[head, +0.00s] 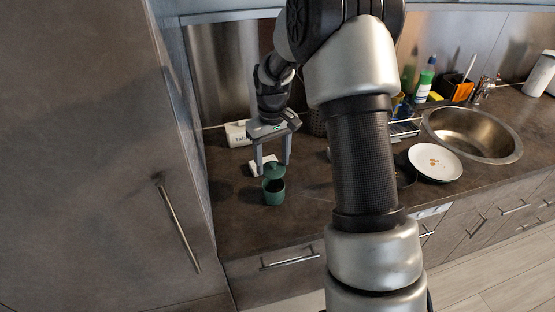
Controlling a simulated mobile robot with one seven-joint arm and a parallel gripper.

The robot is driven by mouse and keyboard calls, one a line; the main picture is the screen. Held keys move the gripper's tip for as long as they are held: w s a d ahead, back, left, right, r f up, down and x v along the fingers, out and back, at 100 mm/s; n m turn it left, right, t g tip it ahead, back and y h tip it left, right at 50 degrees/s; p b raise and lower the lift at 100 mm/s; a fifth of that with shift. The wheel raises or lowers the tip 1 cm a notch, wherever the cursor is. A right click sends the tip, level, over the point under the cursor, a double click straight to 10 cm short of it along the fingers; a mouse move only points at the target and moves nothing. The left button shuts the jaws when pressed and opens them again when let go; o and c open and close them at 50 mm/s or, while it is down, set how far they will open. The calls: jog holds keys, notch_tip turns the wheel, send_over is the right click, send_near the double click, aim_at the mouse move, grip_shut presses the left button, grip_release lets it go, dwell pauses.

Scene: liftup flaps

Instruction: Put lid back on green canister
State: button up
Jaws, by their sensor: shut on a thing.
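A small green canister (274,192) stands upright on the dark countertop at the left. Its green lid (275,171) is directly above the canister's mouth and looks slightly tilted. I cannot tell whether the lid touches the rim. My gripper (272,168) points down over the canister, its two grey fingers on either side of the lid. It is shut on the lid. The far side of the canister and part of the lid's grip are hidden.
A white box (237,133) and a small white item (262,165) are behind the canister. At the right are a white plate (435,162), a round sink (471,134), and a bottle (425,80). A tall cabinet (95,150) borders the left. The counter front near the canister is clear.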

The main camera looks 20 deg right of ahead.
aim_at(273, 174)
jog(key=shift+f+b, duration=1.65)
jog(key=shift+f, duration=1.2)
jog(key=shift+f, duration=0.15)
jog(key=o, duration=1.6)
jog(key=shift+r+p, duration=2.15)
jog(key=shift+r, duration=1.4)
